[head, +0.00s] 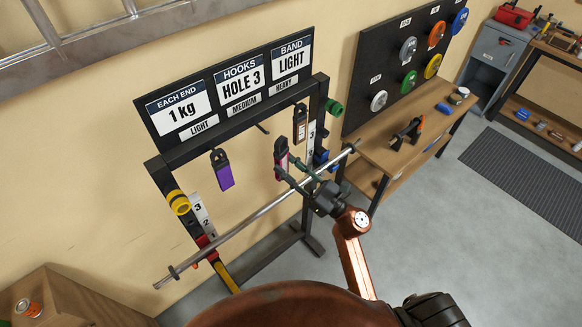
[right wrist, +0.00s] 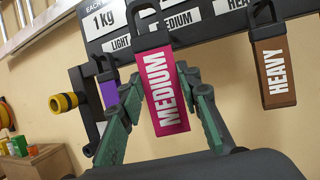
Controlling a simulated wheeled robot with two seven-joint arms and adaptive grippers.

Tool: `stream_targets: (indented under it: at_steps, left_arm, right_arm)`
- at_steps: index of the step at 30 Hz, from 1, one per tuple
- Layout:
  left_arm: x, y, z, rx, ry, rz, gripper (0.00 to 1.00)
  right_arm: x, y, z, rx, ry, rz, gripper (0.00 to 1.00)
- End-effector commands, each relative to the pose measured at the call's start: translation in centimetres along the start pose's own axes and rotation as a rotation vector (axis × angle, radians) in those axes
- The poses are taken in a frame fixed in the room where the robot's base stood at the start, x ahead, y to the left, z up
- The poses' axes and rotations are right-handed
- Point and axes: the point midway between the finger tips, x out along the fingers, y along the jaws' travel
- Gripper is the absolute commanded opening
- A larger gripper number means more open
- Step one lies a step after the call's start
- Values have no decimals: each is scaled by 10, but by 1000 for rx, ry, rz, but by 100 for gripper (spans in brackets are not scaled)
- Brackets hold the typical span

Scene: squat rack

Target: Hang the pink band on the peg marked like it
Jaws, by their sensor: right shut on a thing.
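The pink band (head: 279,172) hangs from a black loop clip and reads MEDIUM in the right wrist view (right wrist: 165,92). My right gripper (head: 289,170) is shut on it, with green fingers on both sides. The bare peg (head: 263,128) sticks out of the rack's top beam below the MEDIUM label (head: 244,104). The band's clip is to the right of and below this peg in the head view and looks apart from it. In the right wrist view the clip and band hide the peg. My left gripper is not in view.
A purple band (head: 222,172) hangs below the LIGHT label and a brown HEAVY band (head: 300,125) below the HEAVY label, flanking the bare peg. A long bar (head: 250,218) crosses the rack below. A yellow collar (head: 179,203) sits at the left post.

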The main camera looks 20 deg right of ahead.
Motion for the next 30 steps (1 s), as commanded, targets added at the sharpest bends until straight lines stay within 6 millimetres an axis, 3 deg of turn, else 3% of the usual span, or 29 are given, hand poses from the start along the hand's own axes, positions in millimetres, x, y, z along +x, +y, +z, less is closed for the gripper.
stream_targets:
  at_steps: [30]
  left_arm:
    - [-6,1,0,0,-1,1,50]
  right_arm:
    - [51,-15,-25,1,-1,2,6]
